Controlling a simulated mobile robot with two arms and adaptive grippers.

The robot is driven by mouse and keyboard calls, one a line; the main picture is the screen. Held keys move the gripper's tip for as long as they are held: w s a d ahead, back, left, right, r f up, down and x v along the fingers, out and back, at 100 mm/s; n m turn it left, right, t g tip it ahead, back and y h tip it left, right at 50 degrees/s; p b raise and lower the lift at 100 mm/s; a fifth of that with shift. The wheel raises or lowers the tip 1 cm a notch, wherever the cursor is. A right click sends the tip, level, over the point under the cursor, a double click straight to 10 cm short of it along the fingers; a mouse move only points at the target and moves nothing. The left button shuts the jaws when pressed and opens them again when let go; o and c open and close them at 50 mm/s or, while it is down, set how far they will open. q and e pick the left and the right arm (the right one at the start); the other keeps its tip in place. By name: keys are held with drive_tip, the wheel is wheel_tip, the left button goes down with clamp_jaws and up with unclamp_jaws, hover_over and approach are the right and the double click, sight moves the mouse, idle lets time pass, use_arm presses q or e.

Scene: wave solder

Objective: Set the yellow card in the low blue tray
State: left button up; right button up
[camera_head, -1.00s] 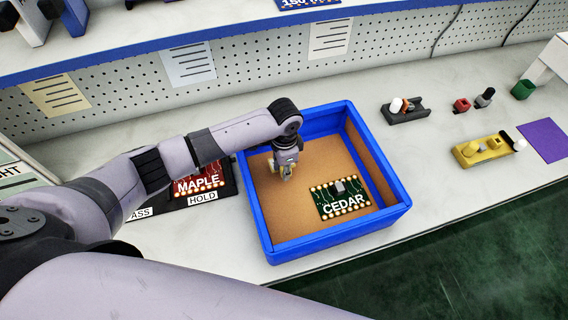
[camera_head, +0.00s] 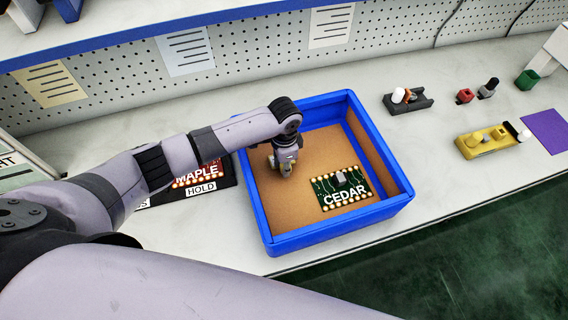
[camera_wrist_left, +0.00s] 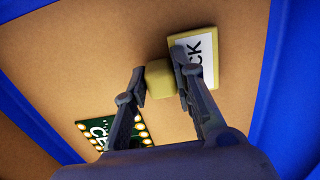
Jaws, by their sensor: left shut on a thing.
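The low blue tray (camera_head: 335,236) has a brown floor and stands on the bench. The yellow card (camera_wrist_left: 232,62) shows in the left wrist view, with a white label ending in "CK" and a yellow grip block (camera_wrist_left: 160,78). My left gripper (camera_head: 285,170) is inside the tray's walls, toward its back left; in the wrist view its fingers (camera_wrist_left: 160,82) are shut on the card's block. The card is over the tray floor; I cannot tell whether it touches. The head view mostly hides the card. My right gripper is out of view.
A green CEDAR board (camera_head: 342,190) lies in the tray's right half, also in the wrist view (camera_wrist_left: 97,128). A red MAPLE board (camera_head: 199,175) lies left of the tray. A yellow fixture (camera_head: 483,143), dark fixture (camera_head: 407,101) and purple sheet (camera_head: 546,132) lie right.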

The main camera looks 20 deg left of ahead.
use_arm(q)
drive_tip(key=shift+f, duration=0.5)
drive_tip(key=o, duration=1)
drive_tip(key=shift+c, duration=0.2)
wheel_tip(320, 180, up, 12)
